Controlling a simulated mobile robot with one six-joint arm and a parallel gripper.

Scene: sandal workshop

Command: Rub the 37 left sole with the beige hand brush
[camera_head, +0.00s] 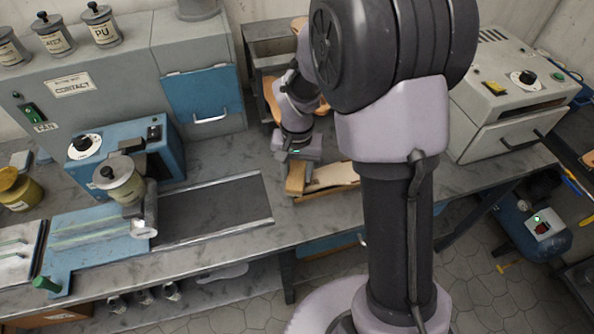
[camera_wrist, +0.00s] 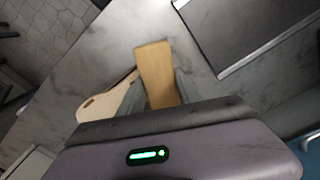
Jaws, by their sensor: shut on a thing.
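My gripper (camera_head: 297,163) is shut on the beige hand brush (camera_head: 295,179), a light wooden block that points down over the bench. The brush also shows between my fingers in the wrist view (camera_wrist: 154,68). A pale, cream sole (camera_head: 334,176) lies right beside the brush in the head view, on a low wooden piece. It shows left of the brush in the wrist view (camera_wrist: 106,100), partly hidden by my gripper. I cannot read a size on it or tell whether the brush touches it.
A dark conveyor strip (camera_head: 218,208) with pale rails lies to the left, beside a blue machine (camera_head: 110,150). A grey rack (camera_head: 262,62) with tan pieces stands behind my gripper. A grey oven-like box (camera_head: 505,130) stands right. Bare bench lies left of the brush.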

